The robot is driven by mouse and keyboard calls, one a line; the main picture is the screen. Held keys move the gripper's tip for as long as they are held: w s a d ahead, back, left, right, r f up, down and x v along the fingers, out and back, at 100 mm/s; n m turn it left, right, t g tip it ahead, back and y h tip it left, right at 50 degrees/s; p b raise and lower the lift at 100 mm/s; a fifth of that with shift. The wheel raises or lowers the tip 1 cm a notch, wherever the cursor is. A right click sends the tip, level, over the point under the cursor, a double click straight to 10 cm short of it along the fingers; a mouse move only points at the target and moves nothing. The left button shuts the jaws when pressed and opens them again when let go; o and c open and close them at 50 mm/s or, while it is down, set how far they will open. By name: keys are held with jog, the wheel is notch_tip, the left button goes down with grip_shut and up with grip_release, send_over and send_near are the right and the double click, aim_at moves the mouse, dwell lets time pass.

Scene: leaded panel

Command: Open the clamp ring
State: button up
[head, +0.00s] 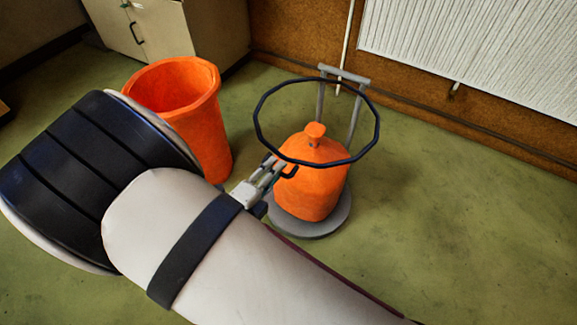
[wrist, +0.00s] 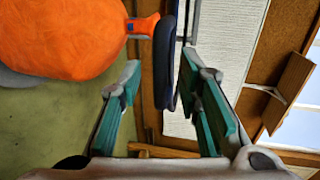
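The black clamp ring (head: 316,163) is held level on a stand, above an orange bag (head: 310,190) with a tied neck. A small dark curved piece (head: 290,172) hangs at the ring's near left side; it may be the ring's lever. My gripper (head: 272,170) is at this near left side, close to the dark piece. In the wrist view, the green-padded fingers of my gripper (wrist: 163,85) are apart. The dark ring (wrist: 163,55), seen edge-on, reaches in between them, with a gap visible on both sides. The bag (wrist: 60,38) fills the upper left there.
The stand has a round grey base (head: 312,228) and grey rear posts (head: 357,105). An orange bin (head: 205,125) stands to the left, behind my arm. A cabinet (head: 165,35) and a radiator (head: 470,45) line the wall. Green floor (head: 470,210) is free at the right.

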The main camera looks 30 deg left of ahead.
jog(key=shift+w+f, duration=0.1)
jog(key=shift+w, duration=0.55)
jog(key=shift+d, duration=0.1)
grip_shut()
